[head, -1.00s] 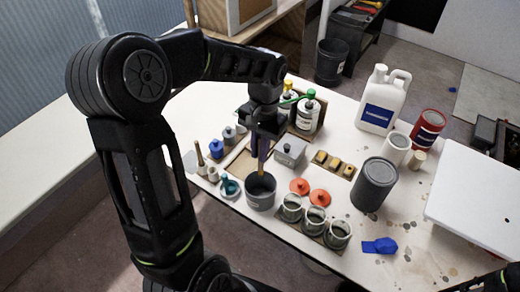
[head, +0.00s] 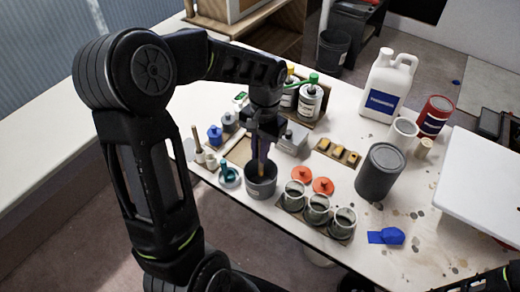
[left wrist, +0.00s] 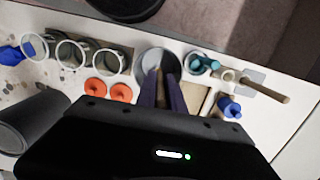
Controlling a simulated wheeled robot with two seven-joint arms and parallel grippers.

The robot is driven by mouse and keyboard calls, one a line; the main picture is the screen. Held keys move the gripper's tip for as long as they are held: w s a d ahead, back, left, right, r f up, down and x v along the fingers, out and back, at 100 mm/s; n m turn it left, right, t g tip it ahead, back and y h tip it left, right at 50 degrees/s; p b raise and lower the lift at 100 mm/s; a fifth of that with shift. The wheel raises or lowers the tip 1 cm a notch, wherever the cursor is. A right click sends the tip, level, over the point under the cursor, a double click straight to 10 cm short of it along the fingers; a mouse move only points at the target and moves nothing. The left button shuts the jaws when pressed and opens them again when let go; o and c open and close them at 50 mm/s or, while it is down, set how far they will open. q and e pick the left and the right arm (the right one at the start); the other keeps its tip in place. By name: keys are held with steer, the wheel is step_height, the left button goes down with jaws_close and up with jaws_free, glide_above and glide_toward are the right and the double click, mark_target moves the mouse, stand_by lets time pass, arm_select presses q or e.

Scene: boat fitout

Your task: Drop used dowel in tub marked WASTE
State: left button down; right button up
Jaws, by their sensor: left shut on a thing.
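My left gripper (head: 262,160) points straight down over a grey tub (head: 261,188) near the front edge of the table. It is shut on a wooden dowel (head: 262,168), whose lower part is inside the tub's mouth. In the left wrist view, the dowel (left wrist: 160,78) sits between the two purple fingers (left wrist: 162,92) and the tub (left wrist: 146,66) is around its end. I cannot read any marking on the tub.
Three glass jars (head: 317,207) and two orange lids (head: 323,186) stand right of the tub. A grey box (head: 292,138) is behind. A dark can (head: 380,171) stands further right.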

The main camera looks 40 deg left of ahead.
arm_select(q)
steer(key=shift+f, duration=0.4)
steer(key=c, duration=1.4)
jaws_free()
steer(key=shift+o, duration=0.2)
steer(key=shift+w+r+b, duration=0.25)
steer(key=shift+r+b, duration=0.05)
steer(key=shift+r, duration=1.65)
steer(key=shift+w+r+b, duration=0.2)
steer(key=shift+r+b, duration=0.05)
steer(key=shift+r, duration=1.7)
steer(key=shift+f, duration=0.1)
